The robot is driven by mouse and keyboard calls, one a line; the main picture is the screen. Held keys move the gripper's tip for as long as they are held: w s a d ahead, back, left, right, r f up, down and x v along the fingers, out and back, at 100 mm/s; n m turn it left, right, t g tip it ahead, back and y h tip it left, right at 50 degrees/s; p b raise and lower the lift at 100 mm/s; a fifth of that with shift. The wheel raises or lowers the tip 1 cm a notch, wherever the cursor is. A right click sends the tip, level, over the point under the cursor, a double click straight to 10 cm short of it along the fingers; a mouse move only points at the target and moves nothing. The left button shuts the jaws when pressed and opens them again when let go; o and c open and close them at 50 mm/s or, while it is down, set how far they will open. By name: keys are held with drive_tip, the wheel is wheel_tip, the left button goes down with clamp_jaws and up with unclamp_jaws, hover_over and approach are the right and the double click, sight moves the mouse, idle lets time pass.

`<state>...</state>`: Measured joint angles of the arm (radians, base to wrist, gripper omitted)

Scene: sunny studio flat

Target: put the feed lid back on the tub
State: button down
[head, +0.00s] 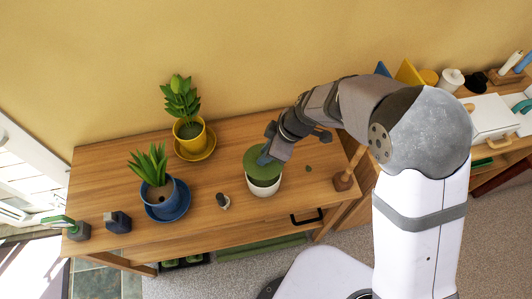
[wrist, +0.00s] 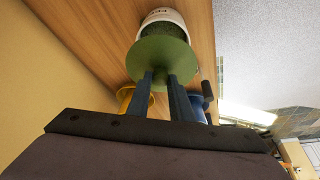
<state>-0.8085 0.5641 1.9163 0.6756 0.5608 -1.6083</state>
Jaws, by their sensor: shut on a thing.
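The round green feed lid (head: 256,163) is held in my gripper (head: 265,157), over the white tub (head: 264,190) on the wooden table. In the wrist view, both dark fingers (wrist: 161,76) meet the near face of the lid (wrist: 163,55); what they grip there is hidden. The tub (wrist: 165,15) shows beyond the lid's edge, with a strip of its green inside visible. The lid appears apart from the tub and not seated on its rim.
A blue pot (head: 160,196) and a yellow pot (head: 190,135), both with plants, stand left on the table (head: 110,175).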

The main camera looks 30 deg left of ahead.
drive_tip(key=shift+f+b, duration=3)
drive_tip(key=shift+b, duration=0.45)
drive_tip(key=shift+f+b, duration=0.2)
drive_tip(key=shift+b, duration=1.35)
idle(0.5)
idle(0.4)
drive_tip(key=c, duration=1)
unclamp_jaws()
drive_tip(key=shift+r, duration=0.2)
drive_tip(key=shift+r+p, duration=2)
drive_tip(key=shift+r, duration=1.35)
